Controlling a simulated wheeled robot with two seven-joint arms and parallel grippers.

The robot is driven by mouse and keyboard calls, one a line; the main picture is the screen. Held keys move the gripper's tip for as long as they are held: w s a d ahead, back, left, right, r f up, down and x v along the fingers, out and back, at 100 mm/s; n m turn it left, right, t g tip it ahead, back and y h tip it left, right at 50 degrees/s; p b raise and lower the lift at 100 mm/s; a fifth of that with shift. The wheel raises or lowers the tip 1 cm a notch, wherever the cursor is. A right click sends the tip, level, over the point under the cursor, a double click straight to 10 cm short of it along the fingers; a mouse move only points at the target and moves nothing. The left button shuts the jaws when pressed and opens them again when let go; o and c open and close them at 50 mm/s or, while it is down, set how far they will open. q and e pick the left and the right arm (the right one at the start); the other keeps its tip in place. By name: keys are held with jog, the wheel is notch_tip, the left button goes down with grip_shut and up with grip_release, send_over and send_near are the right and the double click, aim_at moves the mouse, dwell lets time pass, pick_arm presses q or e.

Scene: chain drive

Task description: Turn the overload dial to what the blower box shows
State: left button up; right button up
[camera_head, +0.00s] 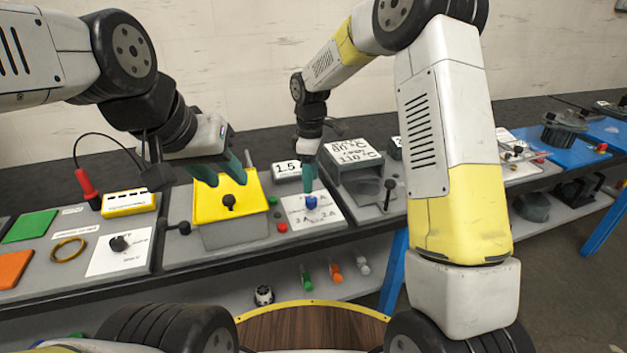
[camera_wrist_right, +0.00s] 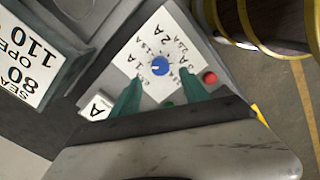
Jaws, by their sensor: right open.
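The overload dial, a blue knob (camera_head: 311,202), sits on a white plate (camera_head: 327,214) marked with amp values, among them 2 A and 3 A. It also shows in the right wrist view (camera_wrist_right: 160,66); its exact setting is too small to tell. My right gripper (camera_wrist_right: 160,78) is open, its green fingertips apart on either side of the knob in that picture; contact cannot be told. A small dark box with a white label reading 1.5 (camera_head: 287,168) stands behind the plate. My left gripper (camera_head: 221,174) is open over the yellow box (camera_head: 243,204).
A grey unit with an 80 °C and 110 °C label (camera_head: 350,151) stands just right of the dial plate. A red button (camera_head: 282,228) is at the plate's left. A black lever (camera_head: 389,188) rises to the right. Blue mats lie further right.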

aim_at(311, 198)
notch_tip(311, 198, down, 6)
grip_shut()
dwell(0.5)
